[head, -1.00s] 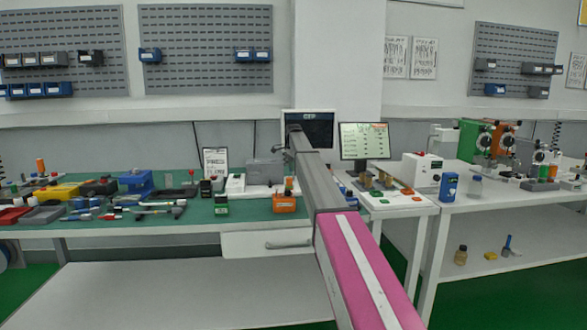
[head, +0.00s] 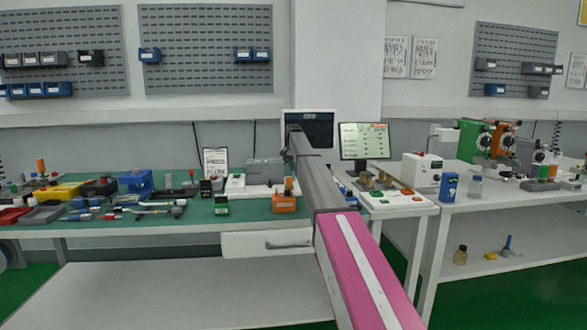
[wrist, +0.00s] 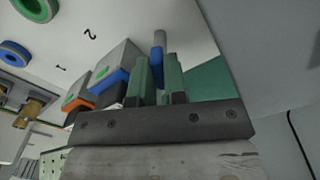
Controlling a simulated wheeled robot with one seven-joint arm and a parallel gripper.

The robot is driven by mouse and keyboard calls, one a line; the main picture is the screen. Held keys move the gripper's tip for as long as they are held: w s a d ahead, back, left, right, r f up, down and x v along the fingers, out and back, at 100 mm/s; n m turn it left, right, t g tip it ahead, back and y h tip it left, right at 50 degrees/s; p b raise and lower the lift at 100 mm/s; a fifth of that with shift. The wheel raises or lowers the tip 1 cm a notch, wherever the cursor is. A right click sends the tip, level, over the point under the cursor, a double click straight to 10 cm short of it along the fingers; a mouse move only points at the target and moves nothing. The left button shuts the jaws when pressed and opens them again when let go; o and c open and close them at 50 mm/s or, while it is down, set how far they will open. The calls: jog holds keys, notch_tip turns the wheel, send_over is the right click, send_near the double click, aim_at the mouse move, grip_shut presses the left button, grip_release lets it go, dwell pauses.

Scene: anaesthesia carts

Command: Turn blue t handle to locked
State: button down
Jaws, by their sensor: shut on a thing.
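The blue T handle (wrist: 158,50) shows in the wrist view as a narrow blue piece with a grey upper end, between the two green fingers. My gripper (wrist: 159,66) is shut on it; the fingers hide its lower part. Beside it is a grey-topped block with a blue base (wrist: 115,66), and past that a similar one with an orange base (wrist: 80,92). In the head view my arm covers the work spot, and the handle cannot be made out. Whether the handle is at locked cannot be told.

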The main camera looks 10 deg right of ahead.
jog(key=n, duration=0.5)
jog(key=shift+r, duration=0.1)
dwell(0.5)
jog(key=c, duration=1.2)
grip_release()
jog(key=shift+o, duration=0.2)
notch_tip(320, 180, up, 11)
